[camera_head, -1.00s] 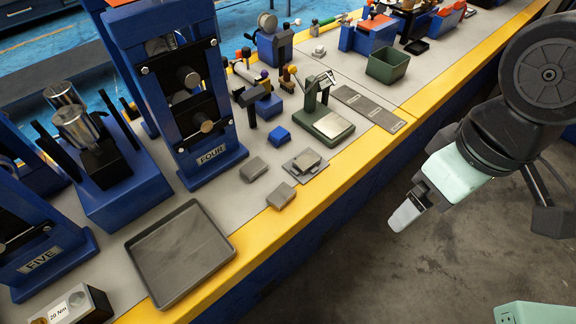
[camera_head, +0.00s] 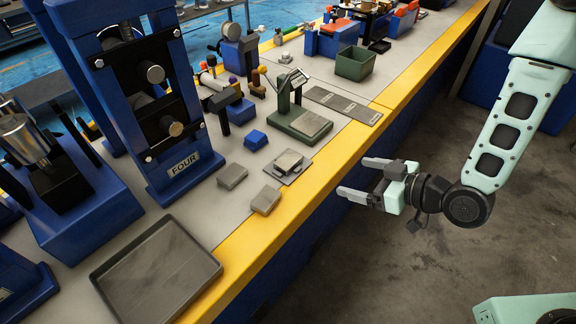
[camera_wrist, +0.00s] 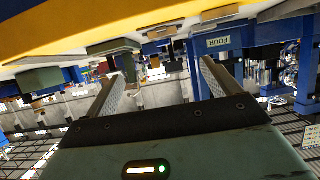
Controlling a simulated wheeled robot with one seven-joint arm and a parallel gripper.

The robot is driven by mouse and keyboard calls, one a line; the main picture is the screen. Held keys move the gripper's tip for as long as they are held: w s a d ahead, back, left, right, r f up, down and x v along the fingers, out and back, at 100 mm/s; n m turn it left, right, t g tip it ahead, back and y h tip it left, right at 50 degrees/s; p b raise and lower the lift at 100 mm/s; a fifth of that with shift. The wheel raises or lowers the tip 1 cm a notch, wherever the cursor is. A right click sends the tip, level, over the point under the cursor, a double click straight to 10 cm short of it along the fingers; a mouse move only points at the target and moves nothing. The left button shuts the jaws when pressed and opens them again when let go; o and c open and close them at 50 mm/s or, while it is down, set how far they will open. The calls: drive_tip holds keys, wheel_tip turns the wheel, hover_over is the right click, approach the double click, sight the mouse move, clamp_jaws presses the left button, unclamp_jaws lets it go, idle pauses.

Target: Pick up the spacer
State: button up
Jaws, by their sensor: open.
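Several small grey blocks lie on the bench by the press marked FOUR; I cannot tell for sure which is the spacer. One block (camera_head: 232,176) lies at the press foot and another block (camera_head: 265,199) lies by the yellow edge. A third block (camera_head: 289,161) rests on a flat grey plate (camera_head: 300,174). My gripper (camera_head: 362,178) is open and empty, to the right of the blocks and apart from them, off the yellow edge in the picture. In the wrist view my gripper (camera_wrist: 158,75) has its fingers spread with nothing held between them; the scene appears upside down.
The blue press (camera_head: 165,110) stands left of the blocks. A shallow grey tray (camera_head: 157,268) lies in front.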

drive_tip(key=shift+f+b+x, duration=0.2)
drive_tip(key=shift+b+x, duration=1.05)
drive_tip(key=shift+b, duration=1.5)
approach(295, 165)
drive_tip(key=shift+w+a+f, duration=0.3)
drive_tip(key=shift+w+a, duration=0.45)
drive_tip(key=shift+w, duration=0.2)
drive_tip(key=shift+s+f+x, duration=0.1)
drive_tip(key=shift+s+x, duration=0.05)
drive_tip(key=shift+x, duration=1.2)
drive_tip(key=shift+s+f+x, duration=0.15)
drive_tip(key=shift+x, duration=1.2)
drive_tip(key=shift+a, duration=0.1)
drive_tip(key=shift+r, duration=0.1)
drive_tip(key=c, duration=1.4)
